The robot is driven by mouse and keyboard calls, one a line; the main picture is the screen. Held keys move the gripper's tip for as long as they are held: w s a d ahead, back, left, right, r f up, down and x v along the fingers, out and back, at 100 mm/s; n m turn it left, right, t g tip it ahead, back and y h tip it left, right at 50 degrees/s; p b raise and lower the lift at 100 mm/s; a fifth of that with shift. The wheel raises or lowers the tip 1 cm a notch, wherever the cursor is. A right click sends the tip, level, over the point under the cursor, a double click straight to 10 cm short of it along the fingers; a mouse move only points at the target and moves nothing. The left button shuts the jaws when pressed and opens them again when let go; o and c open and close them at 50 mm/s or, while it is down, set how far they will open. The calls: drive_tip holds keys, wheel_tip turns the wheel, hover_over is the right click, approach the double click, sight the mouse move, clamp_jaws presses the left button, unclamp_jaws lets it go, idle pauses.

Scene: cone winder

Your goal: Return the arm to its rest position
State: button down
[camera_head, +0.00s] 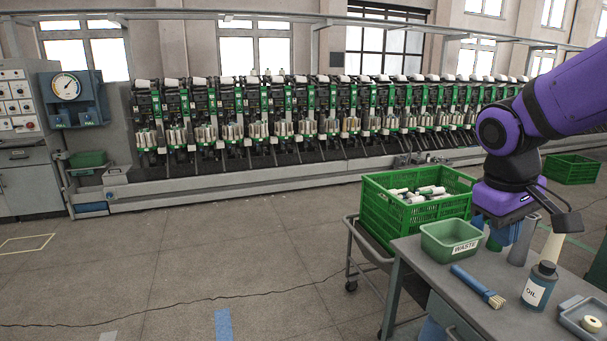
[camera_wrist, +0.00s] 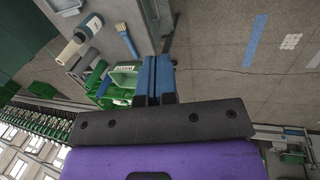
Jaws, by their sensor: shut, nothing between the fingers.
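My purple arm (camera_head: 570,90) reaches in from the right in the head view, bent down at the wrist. My gripper (camera_head: 505,236) points down over the grey workbench (camera_head: 425,263), just right of the green WASTE bin (camera_head: 464,248). In the wrist view the blue fingers of my gripper (camera_wrist: 154,62) lie side by side, shut, with nothing held. The fingertips hide part of the bench and the things behind them. I cannot tell the exact height of the fingers above the bench.
The bench also holds a blue-handled brush (camera_head: 478,286), an OIL bottle (camera_head: 538,287) and a small tray (camera_head: 570,313) with a pale ring. A green crate (camera_head: 390,220) of bobbins stands on a cart behind. The winder (camera_head: 240,180) lines the back; open floor lies left.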

drive_tip(key=s+a+r+m+t+y, duration=0.1)
drive_tip(key=s+r+t, duration=0.1)
drive_tip(key=s, duration=0.4)
drive_tip(key=s+a+r+m+t+y, duration=0.1)
drive_tip(key=s+r+m+t, duration=0.1)
drive_tip(key=s+r, duration=0.2)
drive_tip(key=shift+s+y, duration=0.3)
drive_tip(key=shift+s, duration=1)
